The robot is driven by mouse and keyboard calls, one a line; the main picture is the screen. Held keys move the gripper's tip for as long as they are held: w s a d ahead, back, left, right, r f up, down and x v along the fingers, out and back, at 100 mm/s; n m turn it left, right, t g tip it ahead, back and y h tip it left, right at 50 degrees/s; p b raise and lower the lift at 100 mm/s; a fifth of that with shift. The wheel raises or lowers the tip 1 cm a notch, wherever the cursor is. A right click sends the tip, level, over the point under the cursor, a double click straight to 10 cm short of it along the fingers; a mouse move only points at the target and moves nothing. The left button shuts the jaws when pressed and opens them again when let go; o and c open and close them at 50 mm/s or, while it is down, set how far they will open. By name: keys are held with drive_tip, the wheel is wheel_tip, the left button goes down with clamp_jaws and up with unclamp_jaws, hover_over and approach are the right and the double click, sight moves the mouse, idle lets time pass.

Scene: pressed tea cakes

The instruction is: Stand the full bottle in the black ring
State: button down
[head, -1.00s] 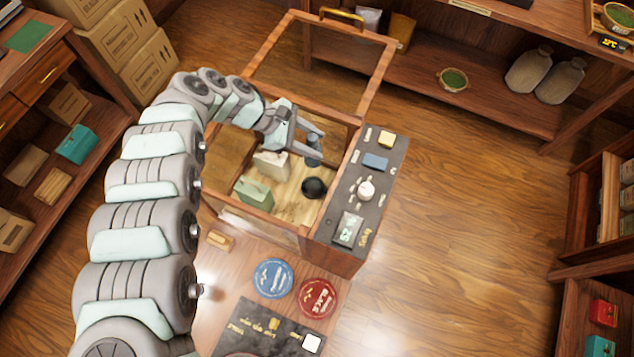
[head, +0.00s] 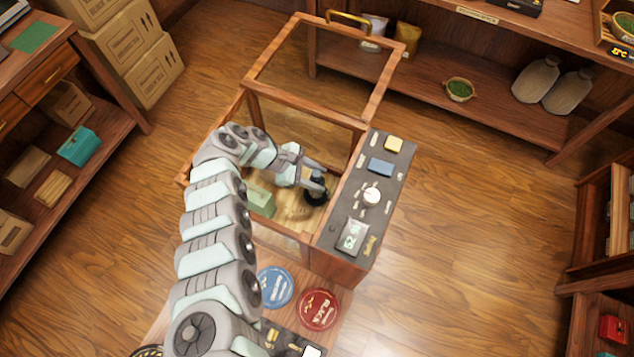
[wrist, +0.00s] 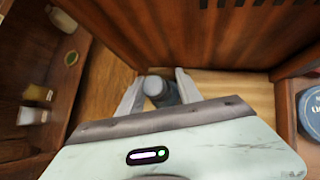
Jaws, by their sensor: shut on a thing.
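My gripper (head: 316,181) is inside the wood-framed glass case, shut on a grey-blue bottle (wrist: 155,88). The wrist view shows the bottle between the two fingers, seen from above. In the head view the fingers partly hide the bottle, which looks upright. The black ring (head: 315,199) lies on the case's pale wooden floor, right under or around the bottle's lower end. I cannot tell whether the bottle's base rests inside it or hovers just above.
A pale green block (head: 262,201) stands left of the ring in the case. A dark control panel (head: 346,207) with a white knob runs along the case's right side. The case's wooden-framed lid (head: 259,60) stands raised at the back. Blue (head: 274,287) and red discs (head: 318,309) lie in front.

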sight(311, 179)
wheel_tip(311, 179, down, 3)
drive_tip(key=shift+f+b, duration=0.15)
drive_tip(key=shift+b, duration=0.65)
drive_tip(key=c, duration=0.8)
unclamp_jaws()
drive_tip(key=shift+p+v, duration=0.55)
drive_tip(key=shift+v, duration=2.2)
